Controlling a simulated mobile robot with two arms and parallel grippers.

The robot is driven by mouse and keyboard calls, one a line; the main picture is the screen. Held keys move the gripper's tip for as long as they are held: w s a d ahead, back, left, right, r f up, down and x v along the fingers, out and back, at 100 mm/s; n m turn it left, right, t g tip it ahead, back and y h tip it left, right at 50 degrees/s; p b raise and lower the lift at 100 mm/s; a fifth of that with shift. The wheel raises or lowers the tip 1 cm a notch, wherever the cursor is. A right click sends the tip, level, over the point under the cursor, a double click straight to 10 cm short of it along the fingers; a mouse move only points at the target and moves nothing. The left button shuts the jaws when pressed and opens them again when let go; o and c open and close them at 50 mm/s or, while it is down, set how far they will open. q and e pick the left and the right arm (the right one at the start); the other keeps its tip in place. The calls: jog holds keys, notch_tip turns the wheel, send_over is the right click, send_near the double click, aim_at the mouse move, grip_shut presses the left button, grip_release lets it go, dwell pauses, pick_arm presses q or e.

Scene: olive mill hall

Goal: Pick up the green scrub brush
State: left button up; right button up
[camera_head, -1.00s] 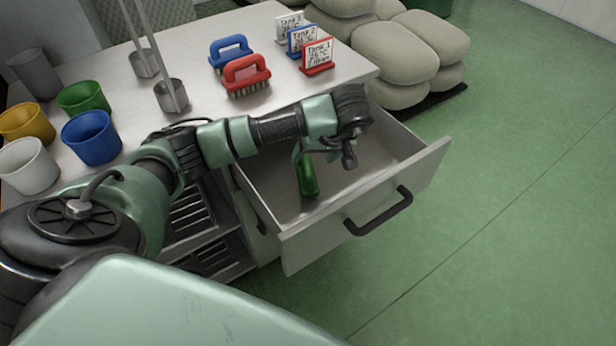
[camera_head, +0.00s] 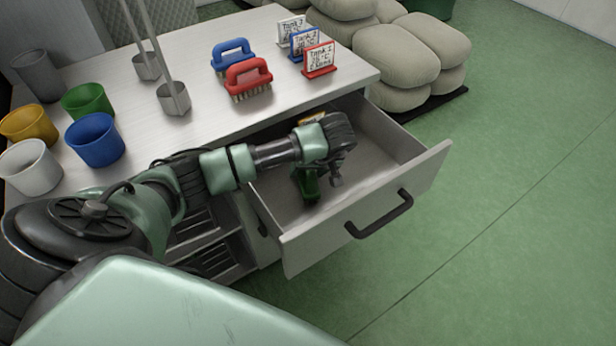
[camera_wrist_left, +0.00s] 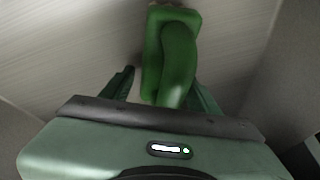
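The green scrub brush (camera_head: 306,184) lies in the open drawer (camera_head: 370,215), partly hidden by my left arm in the head view. In the left wrist view the brush (camera_wrist_left: 171,55) is a smooth green shape running away from the gripper over the pale drawer floor. My left gripper (camera_wrist_left: 163,92) is inside the drawer, directly over the brush. Its two fingers are apart, one on each side of the near end of the brush, with a gap visible at the left finger. My right gripper is in neither view.
A small yellowish thing (camera_head: 313,118) shows at the drawer's back. On the table stand a red brush (camera_head: 248,76), a blue brush (camera_head: 232,54), tank signs (camera_head: 320,58), metal ladles (camera_head: 173,98) and several cups (camera_head: 95,139). Sacks (camera_head: 398,58) lie behind. The drawer walls border the gripper.

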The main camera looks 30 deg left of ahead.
pick_arm(q)
grip_shut()
notch_tip(320, 180, up, 20)
jog(key=shift+p, duration=0.3)
jog(key=shift+c, duration=2.3)
grip_release()
grip_shut()
jog(key=shift+d, duration=0.1)
